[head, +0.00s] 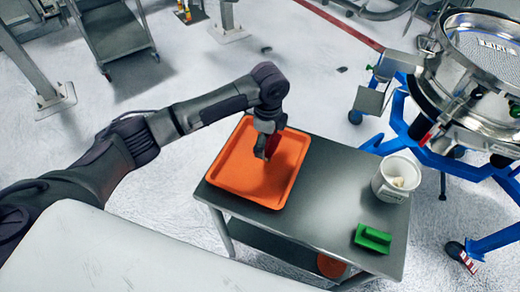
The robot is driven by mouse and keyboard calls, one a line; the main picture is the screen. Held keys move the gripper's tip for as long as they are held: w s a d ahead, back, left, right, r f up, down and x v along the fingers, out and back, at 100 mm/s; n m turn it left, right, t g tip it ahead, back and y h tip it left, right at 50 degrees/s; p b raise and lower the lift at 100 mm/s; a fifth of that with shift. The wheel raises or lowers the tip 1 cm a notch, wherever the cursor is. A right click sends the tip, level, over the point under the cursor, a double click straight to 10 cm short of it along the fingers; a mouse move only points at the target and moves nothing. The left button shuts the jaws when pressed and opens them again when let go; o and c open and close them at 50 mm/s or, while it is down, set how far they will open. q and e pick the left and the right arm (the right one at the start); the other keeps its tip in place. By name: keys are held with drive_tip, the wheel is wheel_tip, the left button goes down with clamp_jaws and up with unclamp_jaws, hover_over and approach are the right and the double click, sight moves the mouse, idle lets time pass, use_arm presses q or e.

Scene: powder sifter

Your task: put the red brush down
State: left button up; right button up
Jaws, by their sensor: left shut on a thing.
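My left gripper (266,152) points down over the orange tray (226,170) on the grey table. It is shut on the red brush (273,143), of which only a small red part shows beside the fingers. The rest of the brush is hidden by the gripper. I cannot tell whether the brush touches the tray floor. My right gripper is not in view.
A green brush (373,239) lies at the table's front right. A white bucket (392,183) with something pale inside stands at the right edge. The steel sifter (470,75) on its blue frame (440,150) stands beyond. The middle of the grey table (325,205) is clear.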

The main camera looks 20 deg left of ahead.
sight(260, 162)
use_arm(q)
drive_tip(key=shift+s+a+f+p, duration=0.3)
drive_tip(key=shift+s+a+f, duration=0.35)
drive_tip(key=shift+a+f, duration=0.25)
wheel_tip(260, 162, down, 3)
drive_tip(key=shift+d+f+p, duration=0.1)
drive_tip(key=shift+f+p, duration=0.05)
drive_tip(key=shift+p, duration=0.3)
drive_tip(key=shift+f, duration=0.25)
drive_tip(key=o, duration=0.7)
drive_tip(key=shift+f, duration=0.1)
drive_tip(key=shift+o, duration=0.2)
wheel_tip(260, 162, up, 12)
drive_tip(key=shift+r+b, duration=0.1)
drive_tip(key=shift+b, duration=1.1)
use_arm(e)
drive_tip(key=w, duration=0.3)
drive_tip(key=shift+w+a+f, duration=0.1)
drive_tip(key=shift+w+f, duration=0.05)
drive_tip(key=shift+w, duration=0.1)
use_arm(q)
drive_tip(key=shift+s, duration=0.1)
